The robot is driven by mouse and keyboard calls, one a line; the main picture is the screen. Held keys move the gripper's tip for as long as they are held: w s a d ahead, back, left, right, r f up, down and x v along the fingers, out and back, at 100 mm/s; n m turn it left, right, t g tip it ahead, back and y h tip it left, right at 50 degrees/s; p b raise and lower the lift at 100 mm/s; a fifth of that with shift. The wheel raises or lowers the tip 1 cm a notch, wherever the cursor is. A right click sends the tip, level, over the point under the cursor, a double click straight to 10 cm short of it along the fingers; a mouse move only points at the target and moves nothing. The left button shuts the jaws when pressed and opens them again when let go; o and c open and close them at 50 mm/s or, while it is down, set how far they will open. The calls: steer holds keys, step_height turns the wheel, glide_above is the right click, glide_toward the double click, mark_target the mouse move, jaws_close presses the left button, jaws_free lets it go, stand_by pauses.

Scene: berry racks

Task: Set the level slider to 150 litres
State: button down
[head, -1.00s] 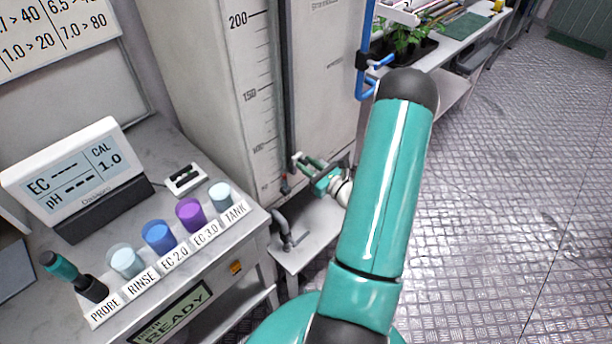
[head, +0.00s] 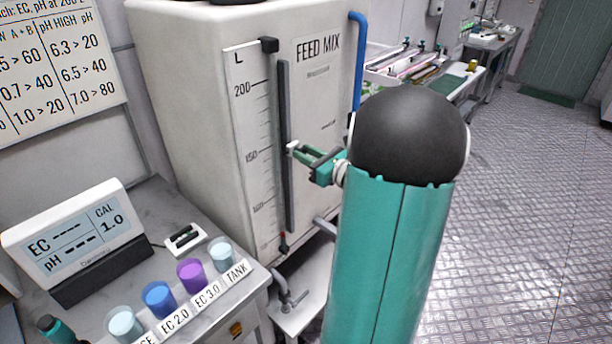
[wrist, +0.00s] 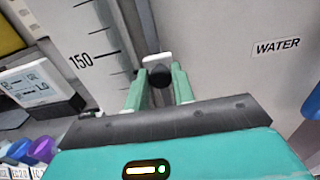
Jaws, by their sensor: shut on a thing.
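The tall grey tank (head: 185,90) marked FEED MIX carries a white litre scale (head: 244,120) on its front. A dark vertical slider rail (head: 285,85) runs beside it. My gripper (head: 296,150) is at this rail, level or nearly level with the 150 mark (head: 251,156). In the wrist view my gripper (wrist: 158,82) is shut on the slider knob (wrist: 157,60), a pale-topped dark piece between the green fingertips. The 150 mark (wrist: 81,60) is left of the knob there. The knob's exact reading is hard to tell. A red mark (head: 283,237) shows low on the gauge.
A bench at left holds the EC/pH meter (head: 75,240) and several cups, including a purple one (head: 191,275). A blue pipe (head: 357,60) runs down the tank's right side. A small shelf (head: 300,305) stands below the tank. Open floor (head: 530,220) lies right.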

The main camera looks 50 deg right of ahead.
steer(key=shift+r, duration=1.4)
steer(key=c, duration=1.2)
jaws_free()
steer(key=s, duration=1.3)
steer(key=shift+s+d, duration=0.2)
steer(key=shift+s, duration=0.2)
